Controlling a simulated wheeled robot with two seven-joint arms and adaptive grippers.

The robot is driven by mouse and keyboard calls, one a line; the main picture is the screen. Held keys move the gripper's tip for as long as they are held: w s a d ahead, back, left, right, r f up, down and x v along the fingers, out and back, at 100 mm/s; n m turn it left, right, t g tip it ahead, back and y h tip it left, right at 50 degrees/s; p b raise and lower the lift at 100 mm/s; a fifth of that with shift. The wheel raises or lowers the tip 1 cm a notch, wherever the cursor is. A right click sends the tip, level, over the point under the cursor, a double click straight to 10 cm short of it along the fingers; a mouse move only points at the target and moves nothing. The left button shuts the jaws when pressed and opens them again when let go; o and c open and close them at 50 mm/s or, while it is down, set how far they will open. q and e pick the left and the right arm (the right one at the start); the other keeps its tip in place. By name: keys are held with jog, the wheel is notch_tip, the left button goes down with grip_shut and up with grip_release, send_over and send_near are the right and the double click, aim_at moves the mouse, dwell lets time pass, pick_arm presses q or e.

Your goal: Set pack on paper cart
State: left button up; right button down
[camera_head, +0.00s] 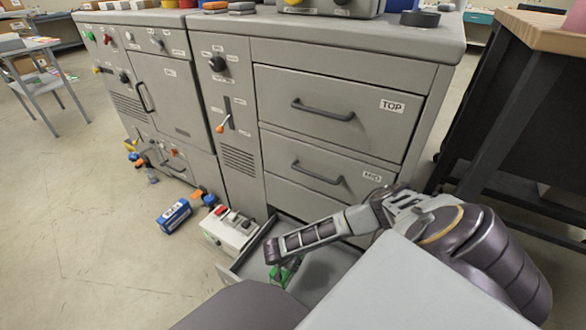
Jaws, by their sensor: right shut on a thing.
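My right gripper (273,252) reaches down from the right over the open bottom drawer (240,262) of the grey machine. It is shut on a small green pack (283,272), which shows only partly below the fingertips, inside or just above the drawer. I cannot tell whether the pack touches the drawer floor. A light grey cart (37,45) with items on it, possibly the paper cart, stands at the far left. My left gripper is not in view.
The grey machine (330,70) has shut drawers marked TOP and MID. A blue pack-like box (174,216) and a white switch box (230,228) are on the floor beside the drawer. A wood-topped bench (545,30) stands at right.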

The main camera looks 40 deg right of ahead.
dwell(0.4)
jog(key=shift+f+b, duration=1.45)
jog(key=shift+f, duration=1.35)
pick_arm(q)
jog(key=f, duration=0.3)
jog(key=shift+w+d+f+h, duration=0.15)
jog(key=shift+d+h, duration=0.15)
pick_arm(e)
jog(key=shift+f, duration=0.3)
jog(key=shift+f+b, duration=1.05)
jog(key=shift+f, duration=0.55)
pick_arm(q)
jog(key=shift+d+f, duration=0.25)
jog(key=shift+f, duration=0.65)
pick_arm(e)
jog(key=shift+f, duration=0.2)
